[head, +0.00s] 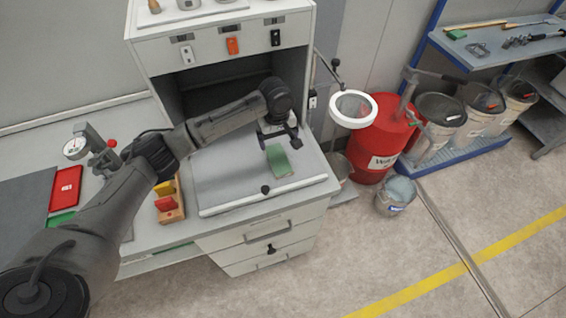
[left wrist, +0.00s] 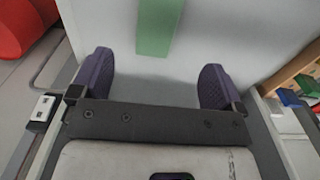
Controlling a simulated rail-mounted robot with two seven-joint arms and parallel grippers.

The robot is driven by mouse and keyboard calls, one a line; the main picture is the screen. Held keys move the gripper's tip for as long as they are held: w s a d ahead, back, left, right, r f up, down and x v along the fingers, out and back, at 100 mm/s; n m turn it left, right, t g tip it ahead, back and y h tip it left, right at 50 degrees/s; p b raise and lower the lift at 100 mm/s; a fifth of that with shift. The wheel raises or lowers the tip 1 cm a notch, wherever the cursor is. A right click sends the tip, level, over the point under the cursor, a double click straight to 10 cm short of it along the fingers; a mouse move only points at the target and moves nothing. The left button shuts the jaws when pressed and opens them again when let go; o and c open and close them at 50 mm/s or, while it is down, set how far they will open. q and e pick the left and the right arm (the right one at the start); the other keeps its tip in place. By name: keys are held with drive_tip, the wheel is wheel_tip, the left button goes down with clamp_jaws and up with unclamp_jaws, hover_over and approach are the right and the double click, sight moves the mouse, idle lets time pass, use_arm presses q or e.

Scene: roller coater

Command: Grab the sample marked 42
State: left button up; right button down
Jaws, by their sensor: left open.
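A green sample panel (head: 279,160) lies on the light grey board of the coater (head: 230,183). In the left wrist view the green panel (left wrist: 158,26) shows beyond the fingertips, cut off by the top edge. No number can be read on it. My left gripper (head: 283,137) is at the far end of the panel; in its wrist view the gripper (left wrist: 157,85) has its purple-padded fingers wide apart with nothing between them. A wooden rack (head: 173,214) to the left holds a yellow sample (head: 165,188) and a red sample (head: 166,203); no markings are legible. My right gripper is out of view.
The coater's hood walls and button panel (head: 232,46) rise behind the board. A ring magnifier (head: 353,109) stands to the right, before a red waste drum (head: 384,140). A dial gauge stand (head: 76,148) and a red panel (head: 66,188) are on the left bench.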

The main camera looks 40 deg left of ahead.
sight(279, 160)
use_arm(q)
drive_tip(key=shift+w+d+f+b, duration=0.1)
drive_tip(key=shift+f+b, duration=0.55)
drive_tip(key=shift+f, duration=4.85)
drive_tip(key=shift+c, duration=0.3)
drive_tip(key=c, duration=1)
drive_tip(key=shift+r, duration=0.1)
